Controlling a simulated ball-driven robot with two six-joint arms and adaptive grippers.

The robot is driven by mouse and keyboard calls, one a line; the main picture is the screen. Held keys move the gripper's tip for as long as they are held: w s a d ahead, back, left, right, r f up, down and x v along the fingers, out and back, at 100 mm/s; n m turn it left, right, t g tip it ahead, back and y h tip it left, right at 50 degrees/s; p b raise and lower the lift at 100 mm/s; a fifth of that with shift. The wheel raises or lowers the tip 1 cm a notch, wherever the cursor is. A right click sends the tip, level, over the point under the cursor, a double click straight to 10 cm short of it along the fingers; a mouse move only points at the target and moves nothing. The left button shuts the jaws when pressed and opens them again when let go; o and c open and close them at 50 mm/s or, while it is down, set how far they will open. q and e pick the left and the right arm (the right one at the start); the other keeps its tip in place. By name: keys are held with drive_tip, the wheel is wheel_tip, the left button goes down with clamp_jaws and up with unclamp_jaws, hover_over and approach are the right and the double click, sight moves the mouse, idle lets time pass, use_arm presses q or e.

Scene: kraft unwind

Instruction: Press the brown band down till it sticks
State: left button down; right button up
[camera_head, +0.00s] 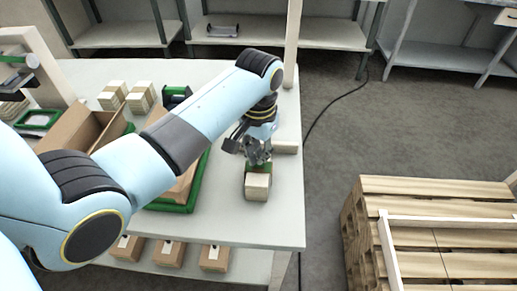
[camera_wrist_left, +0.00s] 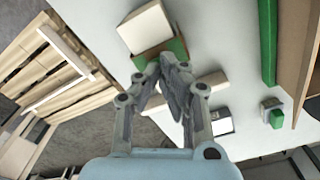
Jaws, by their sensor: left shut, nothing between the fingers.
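A cream block-like stack (camera_head: 257,188) stands near the right edge of the white table, on a small green base. It also shows at the top of the left wrist view (camera_wrist_left: 145,28), with a brownish side facing my gripper; I cannot clearly make out the band or whether it lies flat. My left gripper (camera_head: 257,162) is shut and empty, pointing down at the stack's far end. In the left wrist view its fingertips (camera_wrist_left: 160,62) meet beside the green base (camera_wrist_left: 172,50); contact is unclear. My right gripper is out of view.
A tan bar (camera_head: 287,147) lies just behind the gripper. An open cardboard box (camera_head: 80,137), a green-edged tray (camera_head: 177,208) and cream stacks (camera_head: 113,95) are to the left. A wooden pallet (camera_head: 440,235) stands right of the table. The table's front right is clear.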

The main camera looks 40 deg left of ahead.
use_arm(q)
drive_tip(key=shift+s+f+p, duration=0.1)
drive_tip(key=shift+f+p, duration=0.05)
drive_tip(key=shift+p, duration=0.15)
idle(0.7)
idle(0.3)
drive_tip(key=shift+r+p, duration=0.35)
drive_tip(key=shift+r, duration=3.25)
